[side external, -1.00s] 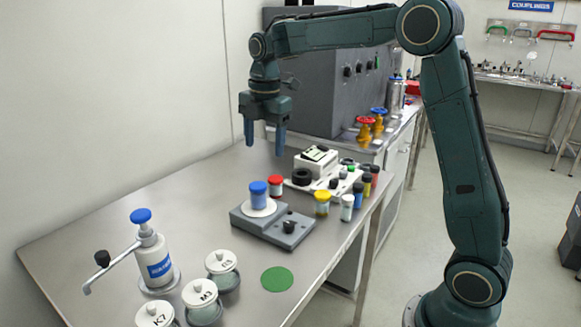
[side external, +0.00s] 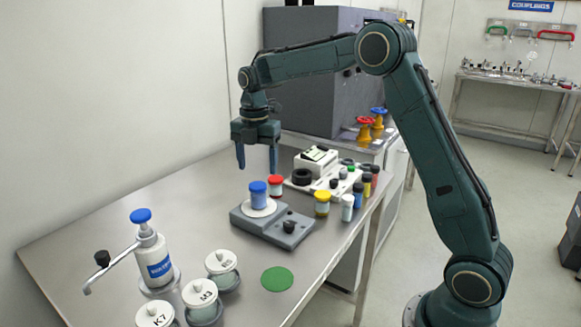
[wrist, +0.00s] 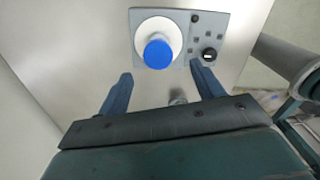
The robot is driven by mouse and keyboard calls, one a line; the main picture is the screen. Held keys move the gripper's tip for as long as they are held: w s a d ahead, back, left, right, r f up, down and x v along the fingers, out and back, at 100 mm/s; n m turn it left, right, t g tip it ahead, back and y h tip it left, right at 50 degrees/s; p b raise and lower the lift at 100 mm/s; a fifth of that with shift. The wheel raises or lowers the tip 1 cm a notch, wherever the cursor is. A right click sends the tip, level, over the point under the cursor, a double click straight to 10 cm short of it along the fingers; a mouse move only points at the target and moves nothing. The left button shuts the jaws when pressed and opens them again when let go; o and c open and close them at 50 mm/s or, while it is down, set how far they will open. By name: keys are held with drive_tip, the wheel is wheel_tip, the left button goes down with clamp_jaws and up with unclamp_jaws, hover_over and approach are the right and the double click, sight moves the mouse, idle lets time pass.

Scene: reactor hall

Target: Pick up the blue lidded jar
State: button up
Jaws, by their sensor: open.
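The blue lidded jar (side external: 258,194) stands upright on the white round plate of a grey stirrer-like device (side external: 276,226) on the steel table. In the wrist view its blue lid (wrist: 157,53) shows from above, ahead of my fingertips and about midway between them. My gripper (side external: 257,168) is open and empty, pointing down, above and behind the jar in the side view. In the wrist view my gripper's two blue fingers (wrist: 160,76) are spread apart, and neither touches the jar.
A red-lidded jar (side external: 276,186) stands close behind the blue one. A yellow-lidded jar (side external: 322,203) and a white-lidded vial (side external: 347,207) are to its right. A blue-topped pump bottle (side external: 154,255) and white-lidded jars (side external: 222,270) are in front. A green disc (side external: 277,279) lies flat.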

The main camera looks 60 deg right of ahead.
sight(258, 185)
drive_tip(key=shift+f, duration=2.4)
drive_tip(key=shift+w+d+f, duration=0.1)
drive_tip(key=shift+w+f, duration=0.05)
drive_tip(key=shift+f, duration=2.45)
drive_tip(key=c, duration=1.2)
drive_tip(key=shift+r, duration=0.25)
wheel_tip(258, 185, up, 20)
drive_tip(key=shift+f, duration=0.2)
